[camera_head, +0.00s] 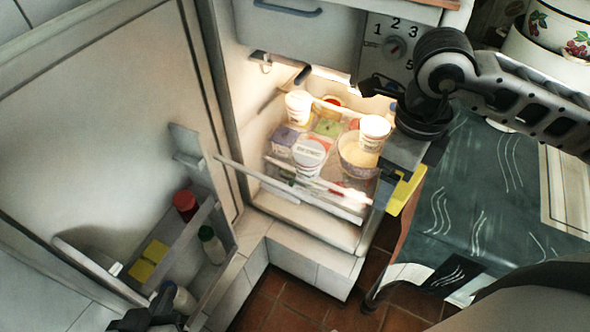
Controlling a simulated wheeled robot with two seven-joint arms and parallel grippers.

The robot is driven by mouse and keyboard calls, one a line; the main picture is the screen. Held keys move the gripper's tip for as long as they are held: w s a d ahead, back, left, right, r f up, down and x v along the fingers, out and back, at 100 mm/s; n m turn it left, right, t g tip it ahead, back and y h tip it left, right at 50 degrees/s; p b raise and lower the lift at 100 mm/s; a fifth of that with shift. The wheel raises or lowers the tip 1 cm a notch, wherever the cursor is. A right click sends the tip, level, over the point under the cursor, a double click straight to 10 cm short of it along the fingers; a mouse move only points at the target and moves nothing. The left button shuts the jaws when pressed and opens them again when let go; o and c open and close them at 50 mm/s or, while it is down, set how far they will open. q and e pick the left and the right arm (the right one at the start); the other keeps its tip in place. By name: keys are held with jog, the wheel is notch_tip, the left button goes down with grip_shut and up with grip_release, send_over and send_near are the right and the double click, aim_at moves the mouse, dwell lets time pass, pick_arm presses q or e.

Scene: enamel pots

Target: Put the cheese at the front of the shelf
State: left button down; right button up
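A yellow piece that looks like the cheese (406,192) is at the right gripper, just outside the right side of the open fridge. My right gripper (397,173) reaches down from the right arm and appears shut on it; its fingertips are partly hidden. The lit fridge shelf (319,193) has a front rail and is crowded with tubs and boxes. My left gripper (145,314) is at the bottom left edge, beside the door's lower rack; its dark fingers appear apart and empty.
White tubs (374,133) and a round bowl (358,158) fill the shelf. The open door (105,120) stands left; its rack holds a red-capped jar (185,204), a bottle (211,245) and yellow pieces (155,251). A dark patterned table (480,190) is right.

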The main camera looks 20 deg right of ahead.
jog(key=shift+s+d+f+m, duration=0.1)
jog(key=shift+s+d+m, duration=0.1)
jog(key=shift+m, duration=0.4)
jog(key=shift+s+d+f+m, duration=0.1)
jog(key=shift+s+m, duration=0.05)
jog(key=shift+m, duration=0.45)
jog(key=shift+w+f+m, duration=0.1)
jog(key=shift+w+m, duration=0.1)
jog(key=shift+m, duration=0.1)
jog(key=w+a+f, duration=0.1)
jog(key=w+f, duration=0.1)
jog(key=w, duration=0.2)
jog(key=w+f, duration=0.3)
jog(key=w, duration=0.1)
jog(key=w+a+f, duration=0.1)
jog(key=w+f, duration=0.2)
jog(key=w, duration=0.1)
jog(key=shift+a+f, duration=0.25)
jog(key=shift+a, duration=0.1)
jog(key=shift+w+f, duration=0.6)
jog(key=shift+f, duration=0.1)
notch_tip(320, 180, down, 3)
